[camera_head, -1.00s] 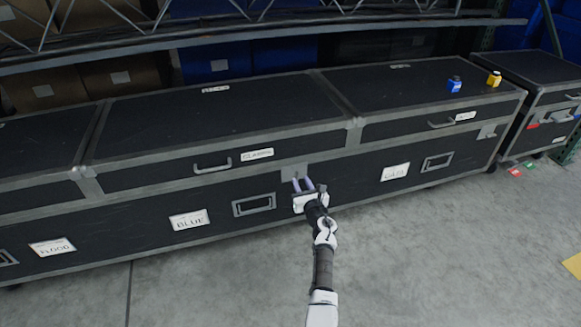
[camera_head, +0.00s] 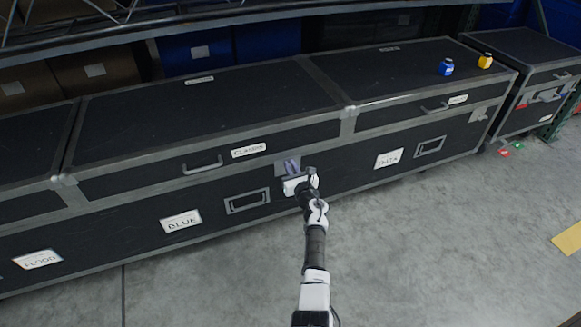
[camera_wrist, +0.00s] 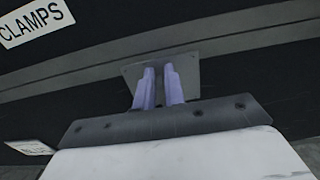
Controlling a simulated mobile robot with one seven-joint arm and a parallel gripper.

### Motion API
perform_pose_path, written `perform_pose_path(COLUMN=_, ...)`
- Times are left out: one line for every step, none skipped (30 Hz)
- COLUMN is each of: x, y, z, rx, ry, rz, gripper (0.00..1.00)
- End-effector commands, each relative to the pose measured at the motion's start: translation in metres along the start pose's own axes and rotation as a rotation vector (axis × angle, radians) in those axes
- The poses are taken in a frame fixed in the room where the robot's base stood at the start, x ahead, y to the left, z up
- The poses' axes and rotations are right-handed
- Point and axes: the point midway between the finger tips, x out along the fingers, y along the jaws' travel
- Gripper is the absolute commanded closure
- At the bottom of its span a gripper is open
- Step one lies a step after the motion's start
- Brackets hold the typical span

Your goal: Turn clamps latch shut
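The clamps latch is a small grey plate (camera_wrist: 187,72) on the front of the long black case, at the seam between lid and body. It also shows in the head view (camera_head: 280,169), to the lower right of the CLAMPS label (camera_wrist: 36,20). My gripper (camera_wrist: 160,80) points at the latch, its two purple fingers overlapping the plate in the wrist view. A narrow gap shows between the fingers. They hide the middle of the latch, so I cannot see whether they touch or hold a turning part, or how the latch is turned.
The case carries BLUE (camera_head: 181,221), FLOOD (camera_head: 38,260) and DELTA (camera_head: 389,158) labels. A lid handle (camera_head: 203,165) and a recessed handle (camera_head: 247,201) are left of my gripper. Blue (camera_head: 446,68) and yellow (camera_head: 485,61) items stand on top.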

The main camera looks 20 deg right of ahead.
Motion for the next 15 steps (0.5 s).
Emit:
perform_pose_path(x=0.0001, y=0.0001, z=0.0000, rx=0.000, ry=0.000, rz=0.000, gripper=0.96)
perform_pose_path(x=0.0001, y=0.0001, z=0.0000, rx=0.000, ry=0.000, rz=0.000, gripper=1.00)
perform_pose_path(x=0.0001, y=0.0001, z=0.0000, rx=0.000, ry=0.000, rz=0.000, gripper=1.00)
perform_pose_path(x=0.0001, y=0.0001, z=0.0000, rx=0.000, ry=0.000, rz=0.000, gripper=1.00)
perform_pose_path(x=0.0001, y=0.0002, z=0.0001, rx=0.000, ry=0.000, rz=0.000, gripper=1.00)
perform_pose_path(x=0.0001, y=0.0001, z=0.0001, rx=0.000, ry=0.000, rz=0.000, gripper=1.00)
perform_pose_path(x=0.0001, y=0.0001, z=0.0001, rx=0.000, ry=0.000, rz=0.000, gripper=1.00)
perform_pose_path(x=0.0002, y=0.0001, z=0.0002, rx=0.000, ry=0.000, rz=0.000, gripper=1.00)
perform_pose_path(x=0.0002, y=0.0001, z=0.0002, rx=0.002, ry=0.000, rz=0.000, gripper=1.00)
perform_pose_path(x=0.0002, y=0.0000, z=0.0003, rx=0.004, ry=0.000, rz=0.000, gripper=1.00)
perform_pose_path(x=0.0002, y=-0.0001, z=0.0003, rx=0.008, ry=0.000, rz=0.000, gripper=1.00)
perform_pose_path(x=0.0002, y=-0.0003, z=0.0004, rx=0.014, ry=0.000, rz=0.000, gripper=1.00)
perform_pose_path(x=0.0003, y=-0.0005, z=0.0004, rx=0.020, ry=0.000, rz=0.000, gripper=1.00)
perform_pose_path(x=0.0003, y=-0.0007, z=0.0005, rx=0.029, ry=0.000, rz=0.000, gripper=1.00)
perform_pose_path(x=0.0003, y=-0.0011, z=0.0006, rx=0.042, ry=0.000, rz=0.000, gripper=1.00)
